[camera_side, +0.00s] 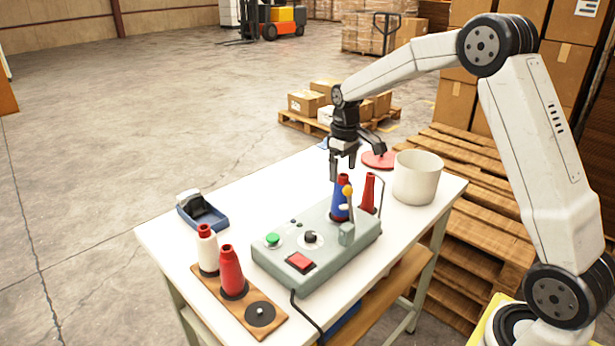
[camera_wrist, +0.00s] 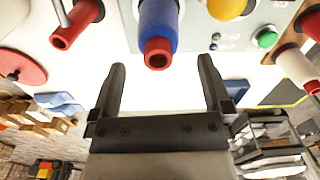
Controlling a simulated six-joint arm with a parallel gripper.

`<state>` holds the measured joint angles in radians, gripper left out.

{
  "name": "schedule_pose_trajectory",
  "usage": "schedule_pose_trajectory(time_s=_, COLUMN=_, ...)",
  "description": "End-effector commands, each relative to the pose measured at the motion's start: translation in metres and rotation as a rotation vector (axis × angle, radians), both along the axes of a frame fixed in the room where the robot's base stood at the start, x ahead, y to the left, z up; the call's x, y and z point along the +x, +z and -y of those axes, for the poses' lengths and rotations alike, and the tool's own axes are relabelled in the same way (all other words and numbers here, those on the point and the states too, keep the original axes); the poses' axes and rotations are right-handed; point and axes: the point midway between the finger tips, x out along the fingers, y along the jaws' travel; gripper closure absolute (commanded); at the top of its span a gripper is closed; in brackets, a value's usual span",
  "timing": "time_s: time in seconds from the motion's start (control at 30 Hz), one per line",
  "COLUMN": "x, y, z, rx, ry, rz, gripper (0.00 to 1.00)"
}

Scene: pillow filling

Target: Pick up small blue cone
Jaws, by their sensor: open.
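The blue cone (camera_side: 340,203) with a red tip stands upright by the far side of the grey control box, partly hidden by it and by a yellow knob in the side view. In the wrist view the blue cone (camera_wrist: 158,25) points its red tip toward the gap between my fingers. My gripper (camera_side: 342,166) is just above the cone, pointing down. Its two fingers (camera_wrist: 162,66) are spread apart with nothing between them, and the tip lies just beyond the gap.
A red cone (camera_side: 368,193) stands close to the right of the blue one. A white pot (camera_side: 417,177) and red disc (camera_side: 379,159) are farther right. The control box (camera_side: 318,245) with its yellow knob (camera_side: 347,190) is in front. A wooden board (camera_side: 208,288) holds white and red cones.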

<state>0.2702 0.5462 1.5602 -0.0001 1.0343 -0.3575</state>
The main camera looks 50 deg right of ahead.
Motion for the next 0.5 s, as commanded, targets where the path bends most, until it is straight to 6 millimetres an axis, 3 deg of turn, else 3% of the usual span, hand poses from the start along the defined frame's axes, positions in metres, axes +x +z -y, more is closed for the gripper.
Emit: schedule_pose_trajectory(time_s=0.5, x=-0.001, y=-0.048, z=0.002, rx=0.0, ry=0.0, rz=-0.002, gripper=0.0)
